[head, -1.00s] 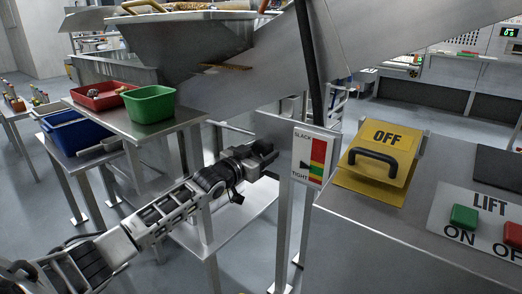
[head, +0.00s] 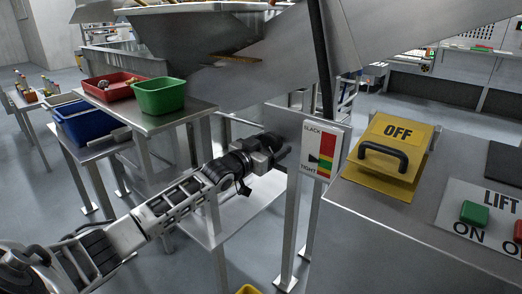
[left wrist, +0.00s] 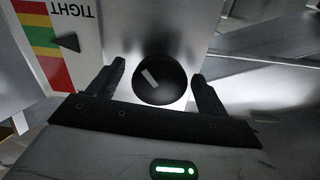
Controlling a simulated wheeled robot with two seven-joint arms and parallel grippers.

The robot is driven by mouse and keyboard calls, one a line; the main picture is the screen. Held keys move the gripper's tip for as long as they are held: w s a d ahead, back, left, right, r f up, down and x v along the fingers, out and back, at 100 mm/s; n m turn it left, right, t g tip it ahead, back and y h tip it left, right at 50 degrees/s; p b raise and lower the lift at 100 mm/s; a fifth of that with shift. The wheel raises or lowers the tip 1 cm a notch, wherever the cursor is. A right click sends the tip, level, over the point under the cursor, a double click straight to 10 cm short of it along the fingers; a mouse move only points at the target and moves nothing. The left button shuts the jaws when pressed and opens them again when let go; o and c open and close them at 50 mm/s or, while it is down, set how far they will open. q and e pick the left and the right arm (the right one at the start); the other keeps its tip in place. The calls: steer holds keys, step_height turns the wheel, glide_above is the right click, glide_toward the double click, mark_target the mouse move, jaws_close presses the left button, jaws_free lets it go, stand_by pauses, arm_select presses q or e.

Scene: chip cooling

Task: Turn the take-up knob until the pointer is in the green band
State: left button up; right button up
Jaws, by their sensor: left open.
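The take-up knob (left wrist: 162,79) is round and black with a white mark, and shows in the left wrist view on a metal face. My left gripper (left wrist: 157,84) is open, with one finger on each side of the knob; contact cannot be told. In the head view my left gripper (head: 284,153) reaches to the left side of the gauge, and the knob is hidden. The gauge (head: 322,152) runs from SLACK to TIGHT with red, yellow and green bands. Its black pointer (left wrist: 67,43) shows beside the green band, close to a yellow edge.
A yellow OFF cover with a black handle (head: 383,158) sits on the metal cabinet right of the gauge. A green LIFT ON button (head: 474,213) is further right. A green bin (head: 160,96) and red tray (head: 112,88) stand on a table at left.

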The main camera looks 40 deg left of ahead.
arm_select(q)
steer(key=s+a+p, duration=0.1)
steer(key=s+p, duration=0.2)
steer(key=s, duration=1.2)
steer(key=shift+s+a, duration=0.15)
steer(key=shift+s, duration=0.25)
arm_select(e)
steer(key=shift+t, duration=0.6)
steer(key=r, duration=0.1)
steer(key=d+r, duration=0.1)
steer(key=r, duration=0.3)
steer(key=shift+s+d+r, duration=0.15)
steer(key=shift+s+r, duration=0.1)
steer(key=shift+s, duration=0.05)
steer(key=shift+f, duration=0.1)
